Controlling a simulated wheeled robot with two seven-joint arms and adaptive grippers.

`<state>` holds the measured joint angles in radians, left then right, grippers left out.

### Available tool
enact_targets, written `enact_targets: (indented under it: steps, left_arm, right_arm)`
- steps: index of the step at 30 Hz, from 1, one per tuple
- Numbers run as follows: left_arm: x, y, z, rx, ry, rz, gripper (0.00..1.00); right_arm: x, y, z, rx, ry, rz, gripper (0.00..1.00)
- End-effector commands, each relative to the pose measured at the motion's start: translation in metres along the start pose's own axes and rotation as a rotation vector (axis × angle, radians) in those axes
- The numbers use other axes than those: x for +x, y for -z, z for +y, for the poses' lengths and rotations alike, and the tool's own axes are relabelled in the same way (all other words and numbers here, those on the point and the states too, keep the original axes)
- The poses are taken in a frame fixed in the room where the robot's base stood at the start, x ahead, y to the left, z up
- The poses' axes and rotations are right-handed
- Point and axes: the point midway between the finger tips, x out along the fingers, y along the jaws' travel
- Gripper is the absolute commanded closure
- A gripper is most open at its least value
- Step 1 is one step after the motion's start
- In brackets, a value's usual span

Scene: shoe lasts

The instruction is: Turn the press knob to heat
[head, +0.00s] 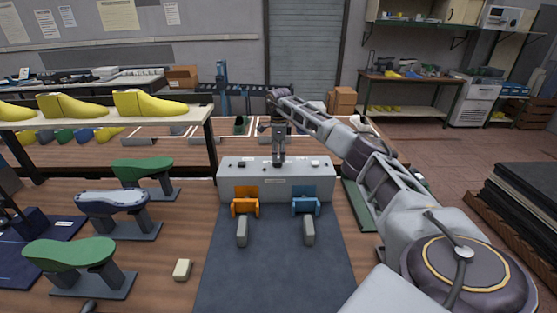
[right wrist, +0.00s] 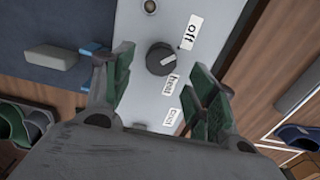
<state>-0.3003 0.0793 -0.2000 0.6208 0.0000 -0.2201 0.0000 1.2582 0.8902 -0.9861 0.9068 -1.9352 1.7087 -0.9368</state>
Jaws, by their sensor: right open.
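The press (head: 240,188) is a light grey box at the back of a dark blue mat. Its dark round knob (right wrist: 160,58) shows in the right wrist view, with an "off" label (right wrist: 191,32) beside it and two more labels below, one reading like "heat" (right wrist: 170,84), the other like "cool" (right wrist: 172,117). The knob's pointer direction is not clear. My right gripper (head: 278,163) points down over the press top. In the wrist view its green-padded fingers (right wrist: 164,82) are open, on either side of the knob's lower area and apart from it. My left gripper is out of view.
An orange clamp (head: 245,204) and a blue clamp (head: 305,204) sit at the press front, with grey blocks before them. Green and grey lasts on stands (head: 68,252) fill the left. Yellow lasts (head: 150,103) stand on a shelf behind. The mat's front (head: 275,280) is clear.

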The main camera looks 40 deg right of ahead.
Motion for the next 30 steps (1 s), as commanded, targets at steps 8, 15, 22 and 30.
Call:
enact_targets:
  steps: [8,15,22,30]
  left_arm:
    - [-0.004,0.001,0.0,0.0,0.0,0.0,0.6]
    - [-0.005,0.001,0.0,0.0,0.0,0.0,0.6]
    - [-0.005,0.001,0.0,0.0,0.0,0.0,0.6]
    - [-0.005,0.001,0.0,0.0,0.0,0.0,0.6]
  right_arm:
    - [0.028,0.0,0.0,0.0,0.0,0.001,0.43]
    - [0.035,0.0,0.0,0.0,0.0,0.0,0.43]
    - [0.035,0.0,0.0,0.0,0.0,0.0,0.43]
    - [0.035,0.0,0.0,0.0,0.0,0.0,0.78]
